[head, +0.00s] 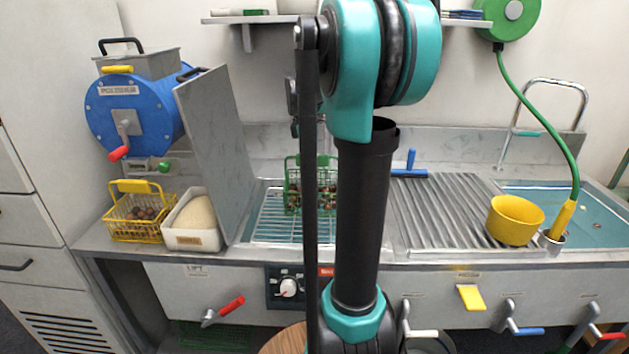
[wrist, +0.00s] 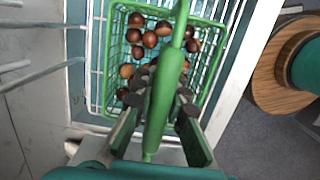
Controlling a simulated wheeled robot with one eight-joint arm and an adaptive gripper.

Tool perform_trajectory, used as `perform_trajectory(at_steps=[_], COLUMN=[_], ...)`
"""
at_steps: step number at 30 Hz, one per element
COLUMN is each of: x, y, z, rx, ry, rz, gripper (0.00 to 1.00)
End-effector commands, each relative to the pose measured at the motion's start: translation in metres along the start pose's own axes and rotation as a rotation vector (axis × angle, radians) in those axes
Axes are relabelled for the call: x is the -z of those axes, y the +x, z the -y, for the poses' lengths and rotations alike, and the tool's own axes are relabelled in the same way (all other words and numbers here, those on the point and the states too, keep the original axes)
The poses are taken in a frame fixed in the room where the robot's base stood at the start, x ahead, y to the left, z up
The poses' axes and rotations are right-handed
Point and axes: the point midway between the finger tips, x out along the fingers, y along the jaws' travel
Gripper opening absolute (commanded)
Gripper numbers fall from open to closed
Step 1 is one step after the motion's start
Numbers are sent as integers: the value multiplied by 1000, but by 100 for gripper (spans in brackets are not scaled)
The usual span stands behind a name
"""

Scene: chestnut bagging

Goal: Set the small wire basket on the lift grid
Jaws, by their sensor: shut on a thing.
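A small green wire basket (head: 292,195) with brown chestnuts in it hangs upright over the lift grid (head: 270,228), partly hidden by my arm. In the wrist view the basket (wrist: 112,60) lies below my gripper (wrist: 163,104), with the pale bars of the grid (wrist: 95,60) around it. My gripper is shut on the basket's green handle. In the head view my gripper is mostly hidden behind my arm. I cannot tell whether the basket's bottom touches the grid.
A yellow wire basket (head: 118,226) with chestnuts and a white tub (head: 181,238) stand left of the grid. A tall grey panel (head: 215,135) rises beside it. A ribbed drainboard (head: 440,215) with a yellow bowl (head: 515,222) lies to the right.

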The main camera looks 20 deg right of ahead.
Motion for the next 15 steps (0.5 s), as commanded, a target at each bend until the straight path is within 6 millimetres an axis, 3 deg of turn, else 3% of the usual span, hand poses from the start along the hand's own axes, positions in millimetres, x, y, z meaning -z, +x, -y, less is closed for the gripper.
perform_trajectory(at_steps=[9, 15], x=[5, 6], y=[33, 41], z=[0, 0], rx=[0, 0], ry=[0, 0], rz=[0, 0], gripper=[0, 0])
